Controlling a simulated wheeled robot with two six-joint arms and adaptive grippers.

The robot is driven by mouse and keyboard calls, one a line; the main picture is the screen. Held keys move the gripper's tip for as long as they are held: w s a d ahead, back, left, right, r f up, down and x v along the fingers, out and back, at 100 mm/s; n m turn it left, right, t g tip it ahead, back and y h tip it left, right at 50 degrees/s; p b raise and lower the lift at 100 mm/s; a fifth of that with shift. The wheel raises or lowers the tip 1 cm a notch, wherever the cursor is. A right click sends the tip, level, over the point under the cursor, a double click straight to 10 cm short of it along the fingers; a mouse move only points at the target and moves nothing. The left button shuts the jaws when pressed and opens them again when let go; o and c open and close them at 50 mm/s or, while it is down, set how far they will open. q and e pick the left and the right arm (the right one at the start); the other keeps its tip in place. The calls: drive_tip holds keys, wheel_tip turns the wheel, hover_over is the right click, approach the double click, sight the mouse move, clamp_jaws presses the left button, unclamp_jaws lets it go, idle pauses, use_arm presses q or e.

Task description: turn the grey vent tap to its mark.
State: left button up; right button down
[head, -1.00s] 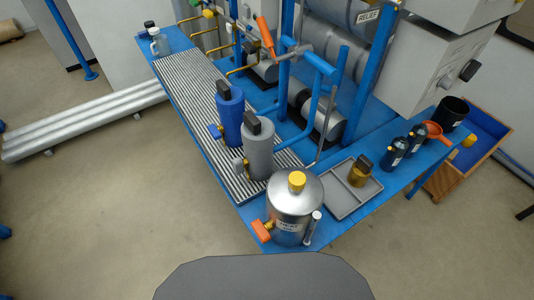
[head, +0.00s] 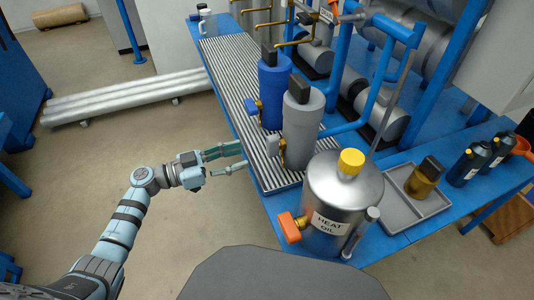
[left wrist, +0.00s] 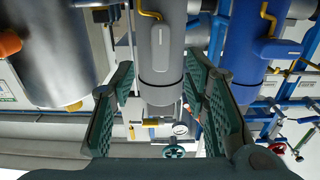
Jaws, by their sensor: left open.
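The grey vent tap (head: 274,142) is a grey handle low on the left side of the grey cylinder (head: 305,115). In the left wrist view the grey tap handle (left wrist: 165,54) shows large, lying lengthwise in front of the grey cylinder. My left gripper (head: 245,156) is open and empty, its fingers pointing right toward the tap with a gap between. In the left wrist view the open fingers (left wrist: 160,105) stand either side of the handle's line. My right gripper is not in view.
The blue cylinder (head: 273,90) with its blue tap (head: 252,107) stands just behind. The steel heat oil vessel (head: 341,190) with an orange tap (head: 290,227) stands in front. A ribbed grey mat (head: 225,68) lies under the cylinders. Open floor lies left of the bench.

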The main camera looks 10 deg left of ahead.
sight(267, 148)
use_arm(q)
drive_tip(key=b+x, duration=0.2)
drive_tip(key=x, duration=0.6)
drive_tip(key=shift+w+d+f, duration=0.15)
drive_tip(key=shift+w+d, duration=0.25)
drive_tip(key=shift+d, duration=0.1)
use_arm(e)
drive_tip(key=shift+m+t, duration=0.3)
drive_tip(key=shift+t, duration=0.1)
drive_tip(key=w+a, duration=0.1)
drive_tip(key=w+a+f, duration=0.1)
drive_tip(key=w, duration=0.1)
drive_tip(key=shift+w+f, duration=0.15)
use_arm(q)
clamp_jaws()
